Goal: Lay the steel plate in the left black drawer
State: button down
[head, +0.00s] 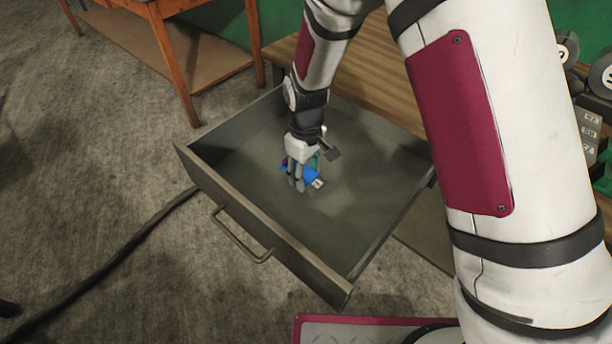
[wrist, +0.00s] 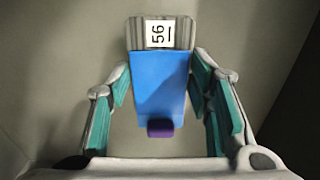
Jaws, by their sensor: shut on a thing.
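The plate (head: 313,174) is a flat piece with a blue face, a grey end bearing a white label that reads 56, and a small purple block at its near end. In the wrist view the plate (wrist: 160,85) lies between the fingers. My gripper (head: 300,179) is shut on it, with one teal-padded finger on each side in the wrist view (wrist: 160,92). The drawer (head: 300,268) is dark grey, pulled open and otherwise empty. My gripper and the plate are inside its walls, over the middle of the floor. I cannot tell whether the plate touches the floor.
A bar handle (head: 240,237) is on the drawer's front. A wooden bench top (head: 357,82) lies behind the drawer. A wooden table (head: 160,40) stands at the back left. A dark cable (head: 115,255) runs across the concrete floor. The drawer floor around my gripper is clear.

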jog(key=shift+f, duration=0.9)
jog(key=shift+f, duration=0.15)
jog(key=c, duration=0.8)
grip_release()
notch_tip(320, 180, up, 12)
jog(key=shift+r+p, duration=0.1)
jog(key=shift+p, duration=0.55)
